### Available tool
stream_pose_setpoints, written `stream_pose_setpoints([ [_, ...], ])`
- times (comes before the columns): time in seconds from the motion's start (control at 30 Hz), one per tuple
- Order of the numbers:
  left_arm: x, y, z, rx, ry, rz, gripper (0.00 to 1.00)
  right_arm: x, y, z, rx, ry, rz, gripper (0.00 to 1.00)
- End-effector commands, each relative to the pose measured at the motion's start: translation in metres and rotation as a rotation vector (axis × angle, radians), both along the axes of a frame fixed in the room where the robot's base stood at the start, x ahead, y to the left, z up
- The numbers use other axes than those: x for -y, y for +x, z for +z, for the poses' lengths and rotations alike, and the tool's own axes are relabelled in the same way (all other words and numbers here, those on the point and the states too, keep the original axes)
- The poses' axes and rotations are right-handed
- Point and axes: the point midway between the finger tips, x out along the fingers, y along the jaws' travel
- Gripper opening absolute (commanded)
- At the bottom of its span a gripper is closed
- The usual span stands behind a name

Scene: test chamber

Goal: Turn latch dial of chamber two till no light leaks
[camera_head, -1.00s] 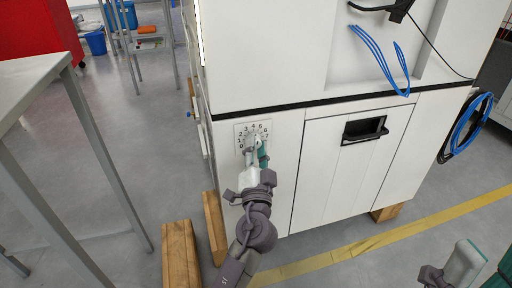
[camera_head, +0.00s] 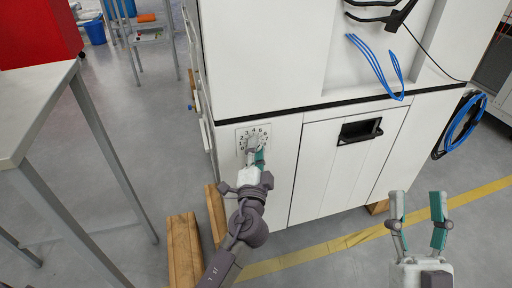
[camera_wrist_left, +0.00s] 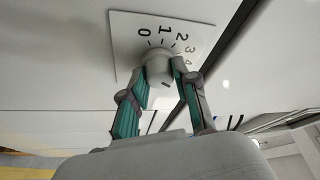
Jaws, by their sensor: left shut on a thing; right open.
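The latch dial is a pale round knob on a white numbered plate (camera_head: 242,133), low on the left part of the white chamber (camera_head: 265,60). My left gripper (camera_head: 255,154) is shut on the knob and hides most of it in the head view. In the left wrist view the knob (camera_wrist_left: 157,66) sits between the two green-padded fingers of my left gripper (camera_wrist_left: 162,84), with the numbers 0 to 4 visible on the plate (camera_wrist_left: 125,30). My right gripper (camera_head: 420,212) is open and empty, over the floor at the lower right. No leaking light is clear in the present views.
A black handle (camera_head: 360,130) is set in the panel right of the dial. Blue cables (camera_head: 376,68) hang above, and a blue coil (camera_head: 462,122) hangs at the right. Wooden blocks (camera_head: 184,250) lie at the chamber's foot. A table (camera_head: 36,105) stands left.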

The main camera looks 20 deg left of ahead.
Motion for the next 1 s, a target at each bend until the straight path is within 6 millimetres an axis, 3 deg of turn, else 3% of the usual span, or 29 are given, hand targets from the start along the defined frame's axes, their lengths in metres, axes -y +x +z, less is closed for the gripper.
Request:
stream_pose_setpoints([
  [0.27,-0.002,0.001,0.005,0.009,0.003,0.001,0.0,0.0,0.0,0.0,-0.004,-0.001,0.0,0.54],
  [0.3,-0.002,0.001,0.005,0.009,0.003,0.001,0.33,0.0,0.0,0.0,-0.004,-0.001,0.0,0.54],
  [0.43,-0.002,0.001,0.004,0.008,0.003,0.002,0.54,0.0,0.0,0.0,-0.003,-0.001,0.0,0.54],
  [0.77,0.0,-0.001,0.001,0.003,0.002,0.001,0.54,0.0,0.0,0.0,-0.001,0.0,0.0,0.54],
  [1.0,0.008,-0.034,-0.007,-0.001,0.001,-0.001,0.54,0.0,0.0,0.0,-0.001,0.0,0.0,0.54],
])
